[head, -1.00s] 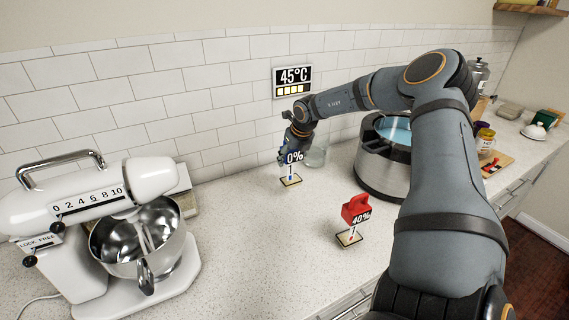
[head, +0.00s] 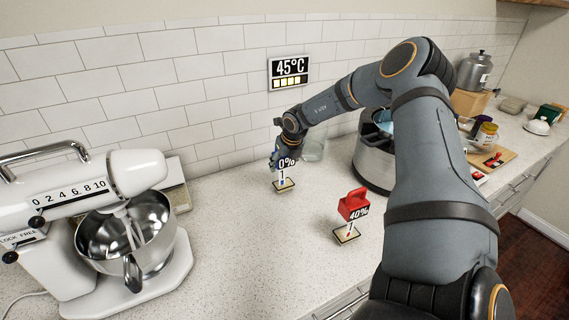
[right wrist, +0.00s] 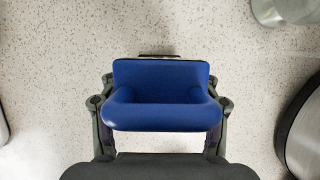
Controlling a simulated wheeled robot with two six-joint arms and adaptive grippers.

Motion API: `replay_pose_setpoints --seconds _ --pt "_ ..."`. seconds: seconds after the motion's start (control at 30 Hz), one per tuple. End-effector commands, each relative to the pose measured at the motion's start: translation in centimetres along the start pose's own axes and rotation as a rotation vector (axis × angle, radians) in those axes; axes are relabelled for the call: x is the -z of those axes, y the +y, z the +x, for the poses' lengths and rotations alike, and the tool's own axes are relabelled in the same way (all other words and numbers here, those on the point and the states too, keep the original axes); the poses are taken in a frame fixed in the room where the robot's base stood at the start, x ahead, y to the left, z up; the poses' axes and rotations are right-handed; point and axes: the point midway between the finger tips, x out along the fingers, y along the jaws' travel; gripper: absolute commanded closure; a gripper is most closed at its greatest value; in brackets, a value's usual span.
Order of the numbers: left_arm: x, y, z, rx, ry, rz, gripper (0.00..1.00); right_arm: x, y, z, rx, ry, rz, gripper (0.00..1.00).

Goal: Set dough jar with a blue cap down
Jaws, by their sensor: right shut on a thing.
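My right gripper (head: 278,158) is low over the counter in the head view. In the right wrist view its fingers (right wrist: 160,122) are shut on a blue cap-like handle (right wrist: 160,74), one finger at each side. In the head view the blue piece is mostly hidden behind the gripper and a "0%" label. A small base plate with a dark rim (head: 284,185) lies on the counter just below the label. No jar body shows clearly under the blue piece, and I cannot tell whether it touches the counter. My left gripper is not in view.
A red handled piece (head: 354,205) with a "40%" label stands to the right. A clear glass (head: 313,148) stands behind the gripper, and a metal pot (head: 375,170) is to its right. A stand mixer (head: 120,235) is at left. Bare counter (head: 240,235) lies in front.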

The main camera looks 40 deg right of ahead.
Motion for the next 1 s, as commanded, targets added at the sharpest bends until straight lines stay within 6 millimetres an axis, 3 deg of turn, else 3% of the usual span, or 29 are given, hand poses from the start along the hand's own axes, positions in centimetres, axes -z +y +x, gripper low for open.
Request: replay_pose_setpoints --seconds 0.07,0.1,0.27,0.57,0.73,1.0 --pt "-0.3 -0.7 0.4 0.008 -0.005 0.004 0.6 0.1 0.0 0.3 0.0 -0.002 0.0 0.84" --pt "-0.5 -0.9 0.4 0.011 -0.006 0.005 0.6 0.1 0.0 0.3 0.0 -0.001 0.0 0.36" --pt "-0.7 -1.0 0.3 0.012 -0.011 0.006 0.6 0.1 0.0 0.2 0.0 -0.001 0.0 0.15" --pt "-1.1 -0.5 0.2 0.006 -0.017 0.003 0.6 0.0 0.0 0.1 0.0 -0.001 0.0 0.15" --pt "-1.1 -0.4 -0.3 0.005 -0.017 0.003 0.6 -0.2 0.0 -1.0 -0.005 -0.003 0.002 0.15" --pt "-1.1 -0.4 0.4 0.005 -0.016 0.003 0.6 -0.2 0.1 -6.6 -0.007 -0.008 0.001 0.15"
